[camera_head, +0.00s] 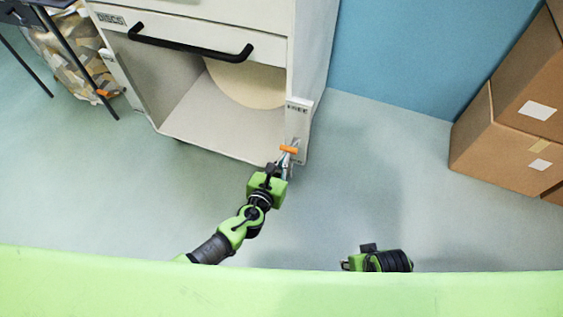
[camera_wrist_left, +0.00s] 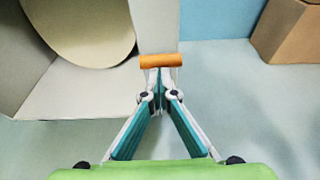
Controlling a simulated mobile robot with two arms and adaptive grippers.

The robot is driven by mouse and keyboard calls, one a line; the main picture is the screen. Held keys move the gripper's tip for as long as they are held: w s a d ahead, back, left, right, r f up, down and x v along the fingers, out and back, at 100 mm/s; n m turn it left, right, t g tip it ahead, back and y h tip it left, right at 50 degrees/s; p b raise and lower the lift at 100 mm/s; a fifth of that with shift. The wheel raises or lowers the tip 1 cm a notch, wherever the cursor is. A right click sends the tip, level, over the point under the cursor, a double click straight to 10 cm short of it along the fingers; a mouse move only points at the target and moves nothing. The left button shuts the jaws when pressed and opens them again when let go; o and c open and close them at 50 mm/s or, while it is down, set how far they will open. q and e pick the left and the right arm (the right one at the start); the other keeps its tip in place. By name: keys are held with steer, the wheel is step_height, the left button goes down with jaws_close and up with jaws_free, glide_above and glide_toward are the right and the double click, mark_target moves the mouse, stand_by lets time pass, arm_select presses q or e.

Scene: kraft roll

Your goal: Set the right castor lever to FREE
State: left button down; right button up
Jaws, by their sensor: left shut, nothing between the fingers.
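The right castor lever (camera_head: 289,149) is a small orange bar at the lower front right corner of the white cabinet (camera_head: 220,105). The lever also shows in the left wrist view (camera_wrist_left: 163,61), lying level across the foot of a white post. My left gripper (camera_head: 285,166) is shut and empty, its fingertips right at the lever; in the left wrist view (camera_wrist_left: 158,82) the tips meet just below it. I cannot tell whether they touch it. A label plate (camera_head: 298,106) sits on the post above the lever, its text too small to read. My right gripper (camera_head: 346,264) is only partly visible at the bottom.
Another orange lever (camera_head: 103,93) is at the cabinet's left corner. A black handle (camera_head: 190,45) crosses the drawer front. Cardboard boxes (camera_head: 508,157) stand at the right. A patterned bag (camera_head: 75,65) is at the far left.

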arm_select(q)
steer(key=v, duration=1.2)
steer(key=shift+f, duration=0.1)
